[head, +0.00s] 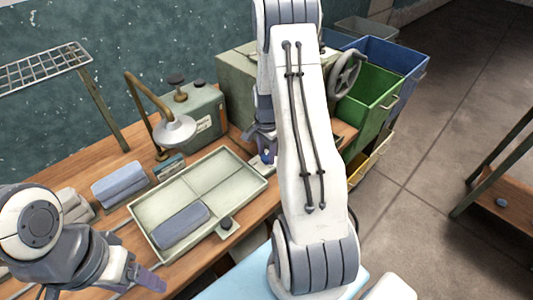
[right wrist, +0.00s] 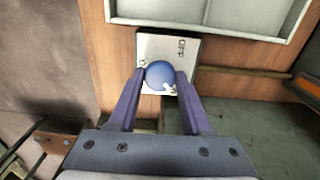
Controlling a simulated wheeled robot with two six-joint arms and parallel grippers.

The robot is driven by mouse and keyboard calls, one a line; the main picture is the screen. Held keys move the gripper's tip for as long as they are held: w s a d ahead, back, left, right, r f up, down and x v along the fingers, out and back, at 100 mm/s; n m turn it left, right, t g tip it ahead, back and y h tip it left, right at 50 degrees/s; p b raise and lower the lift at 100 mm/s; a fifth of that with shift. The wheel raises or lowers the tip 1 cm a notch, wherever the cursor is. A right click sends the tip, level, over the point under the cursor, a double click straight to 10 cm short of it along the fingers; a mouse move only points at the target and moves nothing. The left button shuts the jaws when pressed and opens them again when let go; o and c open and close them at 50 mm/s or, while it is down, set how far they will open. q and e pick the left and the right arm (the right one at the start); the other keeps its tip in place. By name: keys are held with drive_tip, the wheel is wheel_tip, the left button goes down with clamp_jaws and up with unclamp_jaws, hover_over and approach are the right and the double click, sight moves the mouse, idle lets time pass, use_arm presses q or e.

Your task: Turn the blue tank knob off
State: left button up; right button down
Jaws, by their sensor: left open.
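The blue tank knob (right wrist: 160,75) is round and sits on a pale plate (right wrist: 186,42) on the wooden front edge. The plate reads OFF at its upper right; another label at its left is mostly covered. A white mark on the knob points to its lower right. My right gripper (right wrist: 160,82) has one finger on each side of the knob, and the fingertips appear to press against it. In the head view this gripper (head: 263,153) is partly hidden behind my right arm. My left gripper (head: 150,279) is open and empty at the lower left, away from the knob.
Green (head: 372,98) and blue bins stand at the right. Open floor lies beyond.

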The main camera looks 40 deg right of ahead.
drive_tip(key=shift+n, duration=0.3)
drive_tip(key=n, duration=1.3)
drive_tip(key=shift+r+n, duration=0.1)
drive_tip(key=shift+n, duration=2.3)
drive_tip(key=shift+c, duration=1.7)
unclamp_jaws()
